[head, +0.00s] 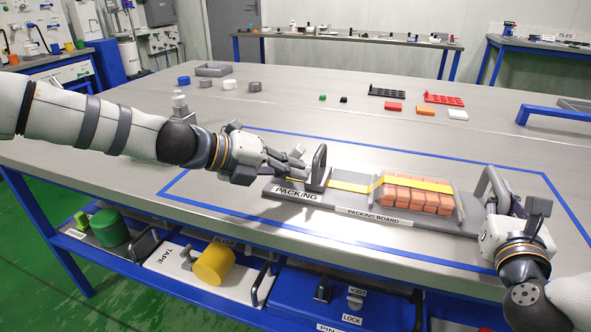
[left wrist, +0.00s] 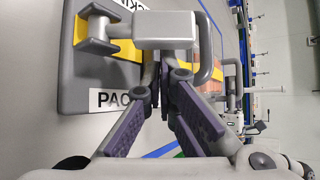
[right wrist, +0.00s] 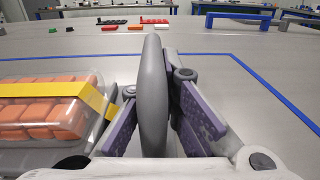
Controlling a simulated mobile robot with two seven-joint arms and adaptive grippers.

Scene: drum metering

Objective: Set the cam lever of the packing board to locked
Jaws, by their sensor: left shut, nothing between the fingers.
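The packing board (head: 345,216) lies on the table inside a blue outline. A yellow strap (head: 348,186) runs from its left part over a clear box of orange blocks (head: 415,197). The grey cam lever (head: 319,166) stands raised near the strap's left end; grey lever hardware also fills the top of the left wrist view (left wrist: 165,30). My left gripper (head: 301,158) is shut and empty, close beside the lever; whether they touch is unclear. My right gripper (head: 496,200) is closed around the grey handle (right wrist: 152,95) at the board's right end.
Red, orange, white and black parts lie at the back right, rings and a grey tray (head: 214,69) at the back left. A blue handle (head: 555,115) stands at the right edge. The table's middle is clear. A shelf below holds a yellow cylinder (head: 214,264).

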